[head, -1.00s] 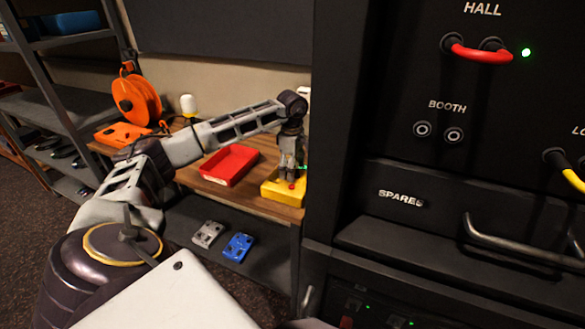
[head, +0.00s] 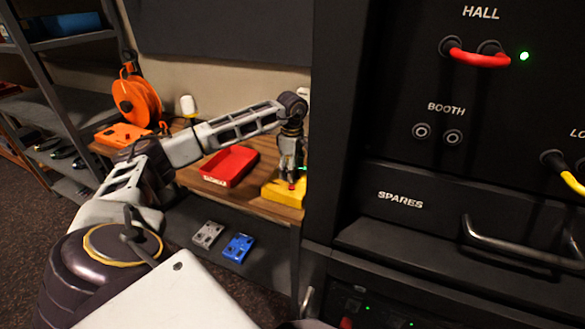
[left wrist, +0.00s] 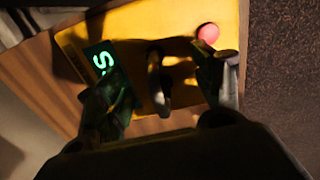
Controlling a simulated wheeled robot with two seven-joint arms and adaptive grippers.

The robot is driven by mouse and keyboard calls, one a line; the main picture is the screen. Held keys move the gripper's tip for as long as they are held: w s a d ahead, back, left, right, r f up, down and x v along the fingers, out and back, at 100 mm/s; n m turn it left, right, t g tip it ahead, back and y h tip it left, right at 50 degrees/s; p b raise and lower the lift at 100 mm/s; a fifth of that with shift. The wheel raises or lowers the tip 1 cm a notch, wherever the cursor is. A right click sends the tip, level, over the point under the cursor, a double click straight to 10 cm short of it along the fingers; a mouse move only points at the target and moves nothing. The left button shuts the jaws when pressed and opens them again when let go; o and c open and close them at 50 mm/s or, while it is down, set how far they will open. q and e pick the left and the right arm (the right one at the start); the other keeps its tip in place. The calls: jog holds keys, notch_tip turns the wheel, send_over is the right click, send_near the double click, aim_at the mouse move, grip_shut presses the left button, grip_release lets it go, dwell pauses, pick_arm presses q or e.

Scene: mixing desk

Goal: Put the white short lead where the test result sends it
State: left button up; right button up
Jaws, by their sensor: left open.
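The yellow tester (head: 275,194) sits at the right end of the wooden desk. It also shows in the left wrist view (left wrist: 135,22), with a red button (left wrist: 208,33) and a lit green display (left wrist: 103,62) showing an "S"; the rest of the display is hidden. A pale grey loop, apparently the white short lead (left wrist: 158,80), stands on the tester between my fingers. My left gripper (head: 291,178) points down over the tester. In the left wrist view its fingers (left wrist: 172,90) are apart, one on each side of the loop, not closed on it. My right gripper is out of view.
Grey (head: 208,234) and blue (head: 238,247) boxes are on the shelf below. A black rack with a SPARES drawer (head: 400,200) stands close on the right. An orange reel (head: 137,100) is at the back left.

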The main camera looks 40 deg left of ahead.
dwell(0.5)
pick_arm(q)
grip_shut()
dwell(0.5)
jog(key=shift+r+p, duration=2.2)
jog(key=shift+r, duration=0.85)
